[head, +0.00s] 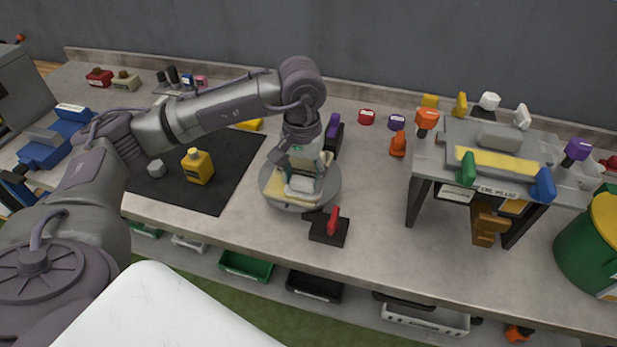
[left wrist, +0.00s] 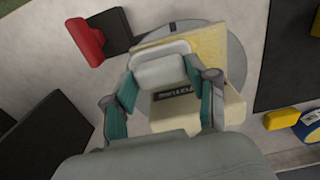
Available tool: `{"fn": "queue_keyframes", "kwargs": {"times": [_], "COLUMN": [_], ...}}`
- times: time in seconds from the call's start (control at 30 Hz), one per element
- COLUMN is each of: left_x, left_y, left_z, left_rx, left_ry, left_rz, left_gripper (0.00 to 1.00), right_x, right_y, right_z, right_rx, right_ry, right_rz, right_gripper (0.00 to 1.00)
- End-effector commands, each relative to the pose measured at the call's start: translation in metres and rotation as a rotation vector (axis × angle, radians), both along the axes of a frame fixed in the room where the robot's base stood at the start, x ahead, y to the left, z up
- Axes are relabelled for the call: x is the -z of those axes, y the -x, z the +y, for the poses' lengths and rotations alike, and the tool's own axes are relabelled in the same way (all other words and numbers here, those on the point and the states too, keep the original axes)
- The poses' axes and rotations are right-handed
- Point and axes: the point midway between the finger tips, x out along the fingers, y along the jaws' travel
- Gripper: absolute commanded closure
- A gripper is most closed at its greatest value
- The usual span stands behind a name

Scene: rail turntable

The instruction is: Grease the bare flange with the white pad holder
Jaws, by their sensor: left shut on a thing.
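My left gripper (head: 303,172) is over the grey turntable (head: 331,194), pointing down. In the left wrist view its teal fingers (left wrist: 160,92) are shut on the white pad holder (left wrist: 158,70), a rounded pale block. The pad holder also shows low over the turntable in the head view (head: 301,186). A cream rail piece (left wrist: 222,112) with a dark label lies on the turntable under the gripper. Its yellowish flange (left wrist: 212,42) shows beside the pad holder. I cannot tell whether pad and flange touch. My right gripper is not in view.
A red lever (head: 333,221) on a black base stands at the turntable's front edge. A black mat (head: 225,190) with a yellow bottle (head: 198,166) lies to the left. A grey stand (head: 430,160) with coloured clamps and a green bucket (head: 585,250) stand right. The bench between turntable and stand is mostly clear.

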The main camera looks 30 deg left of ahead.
Motion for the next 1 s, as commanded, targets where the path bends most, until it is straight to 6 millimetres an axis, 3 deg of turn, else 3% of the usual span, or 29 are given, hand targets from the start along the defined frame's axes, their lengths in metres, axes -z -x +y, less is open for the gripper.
{"fn": "queue_keyframes", "kwargs": {"times": [1.0], "left_x": [-0.002], "left_y": [0.006], "left_z": [0.025], "left_rx": [0.001], "left_ry": [0.0], "left_rz": [0.001], "left_gripper": [0.7], "right_x": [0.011], "right_y": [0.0], "right_z": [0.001], "right_rx": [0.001], "right_ry": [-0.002], "right_rz": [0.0], "right_gripper": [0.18]}}
